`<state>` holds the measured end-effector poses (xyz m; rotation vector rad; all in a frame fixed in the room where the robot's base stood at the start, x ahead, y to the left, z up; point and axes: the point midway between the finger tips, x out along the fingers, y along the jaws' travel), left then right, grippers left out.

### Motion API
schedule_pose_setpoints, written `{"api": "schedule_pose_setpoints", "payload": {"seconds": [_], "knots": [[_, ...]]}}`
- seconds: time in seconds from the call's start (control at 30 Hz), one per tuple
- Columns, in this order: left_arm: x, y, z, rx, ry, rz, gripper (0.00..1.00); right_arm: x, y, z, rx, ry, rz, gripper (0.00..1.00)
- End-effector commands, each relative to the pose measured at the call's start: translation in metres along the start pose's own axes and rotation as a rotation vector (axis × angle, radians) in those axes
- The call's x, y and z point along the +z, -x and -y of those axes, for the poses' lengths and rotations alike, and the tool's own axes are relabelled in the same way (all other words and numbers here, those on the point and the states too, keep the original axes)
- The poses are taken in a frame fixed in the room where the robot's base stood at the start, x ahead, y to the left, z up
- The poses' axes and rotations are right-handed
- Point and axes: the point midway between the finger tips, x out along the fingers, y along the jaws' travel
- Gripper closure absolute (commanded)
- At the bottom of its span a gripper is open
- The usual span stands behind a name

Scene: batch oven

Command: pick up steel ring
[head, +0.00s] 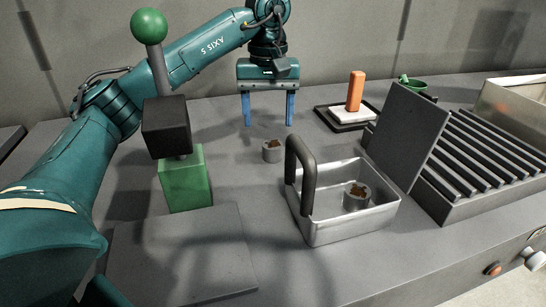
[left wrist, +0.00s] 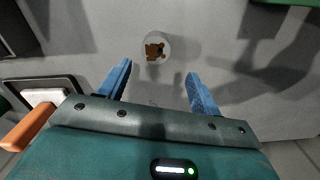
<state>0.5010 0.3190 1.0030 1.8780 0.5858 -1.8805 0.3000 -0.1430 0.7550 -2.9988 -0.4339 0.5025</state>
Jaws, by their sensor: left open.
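A steel ring (head: 272,151), a short grey cylinder with a brown patch in its opening, stands on the grey counter, left of the steel tray. It also shows in the left wrist view (left wrist: 155,47), upright, beyond the gap between the fingers. A second, similar ring (head: 356,197) stands inside the steel tray (head: 352,235). My left gripper (head: 268,109) is open and empty, its blue fingers pointing down behind the ring on the counter. In the left wrist view my left gripper (left wrist: 159,90) has its fingers wide apart, not touching the ring. My right gripper is out of view.
The tray's tall dark handle (head: 302,175) rises just right of the ring. A green block (head: 186,182) with a lever and green ball stands left. A dark upright plate (head: 406,135) and slatted rack (head: 480,150) stand right. An orange block (head: 355,91) stands at the back.

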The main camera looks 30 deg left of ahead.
Motion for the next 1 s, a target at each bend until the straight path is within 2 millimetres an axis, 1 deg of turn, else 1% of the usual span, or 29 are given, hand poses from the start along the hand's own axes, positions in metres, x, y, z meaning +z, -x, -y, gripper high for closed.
{"api": "schedule_pose_setpoints", "payload": {"seconds": [0.03,0.27,0.5,0.57,0.67,0.87,1.0], "knots": [[0.000,-0.011,0.000,0.000,-0.001,0.001,0.36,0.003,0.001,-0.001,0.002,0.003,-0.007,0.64],[0.001,-0.025,-0.002,0.002,-0.001,0.000,0.36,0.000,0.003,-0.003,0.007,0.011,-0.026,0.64],[0.004,-0.059,-0.008,0.000,0.001,0.001,0.36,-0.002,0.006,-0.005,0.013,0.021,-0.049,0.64],[0.004,-0.065,-0.008,0.001,0.001,0.001,0.36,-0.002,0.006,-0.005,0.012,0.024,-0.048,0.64],[0.004,-0.070,-0.008,0.003,0.001,-0.001,0.36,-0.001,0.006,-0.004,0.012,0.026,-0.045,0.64],[0.004,-0.070,-0.009,0.003,0.001,-0.001,0.36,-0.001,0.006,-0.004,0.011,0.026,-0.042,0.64],[0.004,-0.070,-0.008,0.003,0.001,-0.001,0.47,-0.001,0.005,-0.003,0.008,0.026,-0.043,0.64]]}}
